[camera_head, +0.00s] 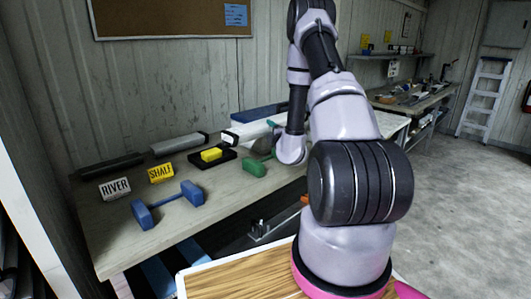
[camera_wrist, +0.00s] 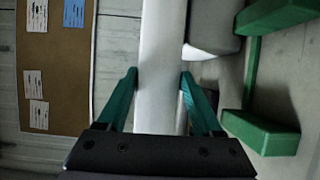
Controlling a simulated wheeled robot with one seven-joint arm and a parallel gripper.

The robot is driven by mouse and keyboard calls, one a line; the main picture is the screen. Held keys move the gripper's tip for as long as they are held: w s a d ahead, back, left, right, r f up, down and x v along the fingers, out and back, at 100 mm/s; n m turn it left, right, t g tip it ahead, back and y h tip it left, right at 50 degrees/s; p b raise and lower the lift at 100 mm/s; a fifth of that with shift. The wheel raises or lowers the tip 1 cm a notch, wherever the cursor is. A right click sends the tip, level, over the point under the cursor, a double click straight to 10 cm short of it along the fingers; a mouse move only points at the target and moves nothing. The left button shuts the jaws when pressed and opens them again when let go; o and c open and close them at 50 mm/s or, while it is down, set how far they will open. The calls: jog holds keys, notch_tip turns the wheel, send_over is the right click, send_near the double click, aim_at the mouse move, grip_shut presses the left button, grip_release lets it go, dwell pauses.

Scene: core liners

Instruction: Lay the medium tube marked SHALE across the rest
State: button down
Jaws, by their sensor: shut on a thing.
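My gripper (camera_wrist: 160,76) is shut on a pale tube (camera_wrist: 160,100), with one green finger on each side of it in the wrist view. In the head view the pale tube (camera_head: 248,131) is over the back of the table, partly behind my arm; no name on it can be read. A yellow SHALE sign (camera_head: 160,173) stands on the table in front of a grey tube (camera_head: 178,144). A blue rest (camera_head: 166,206) with two end blocks lies at the front left. A green rest (camera_head: 255,167) is near the middle; it also shows in the wrist view (camera_wrist: 262,132).
A white RIVER sign (camera_head: 115,188) stands before a dark tube (camera_head: 111,165) at the left. A yellow block (camera_head: 211,155) sits on a black pad. A rounded grey thing (camera_wrist: 212,28) is close beside the held tube.

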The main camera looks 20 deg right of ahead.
jog(key=shift+w+d+f, duration=0.15)
jog(key=shift+d+f, duration=0.05)
jog(key=shift+f, duration=1.45)
jog(key=shift+w+d+f, duration=0.15)
jog(key=shift+w+f, duration=0.05)
jog(key=shift+f, duration=1.5)
jog(key=shift+w+d+f, duration=0.15)
jog(key=shift+d+f, duration=0.05)
jog(key=shift+f, duration=1.45)
jog(key=shift+f, duration=0.15)
jog(key=shift+c, duration=0.2)
grip_release()
jog(key=shift+s+f, duration=0.1)
jog(key=shift+f, duration=0.05)
